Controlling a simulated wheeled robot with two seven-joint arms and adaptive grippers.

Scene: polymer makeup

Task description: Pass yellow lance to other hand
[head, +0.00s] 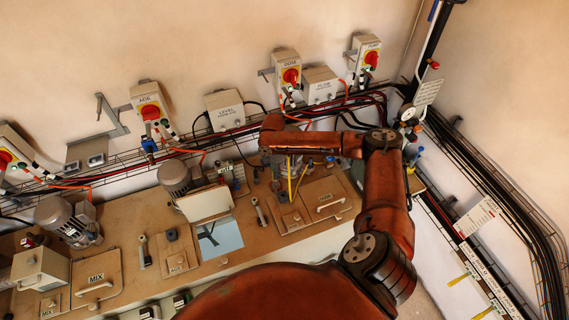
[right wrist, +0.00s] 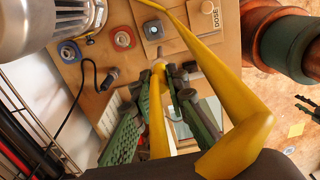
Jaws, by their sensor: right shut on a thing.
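The yellow lance (right wrist: 235,95) is a long bent yellow rod. In the right wrist view it runs from the top down to a sharp bend at the lower right, with another yellow length passing between my right gripper's fingers. My right gripper (right wrist: 165,78) is shut on the lance, with green-padded fingers on either side of it. In the head view my right gripper (head: 290,166) is over the bench, and thin yellow parts of the lance (head: 299,180) show below it. Two dark prongs at the right edge of the right wrist view may be my left gripper; their state is unclear.
Switch boxes (head: 287,68) and a cable tray run along the back wall. A post with a gauge (head: 408,112) stands at the right.

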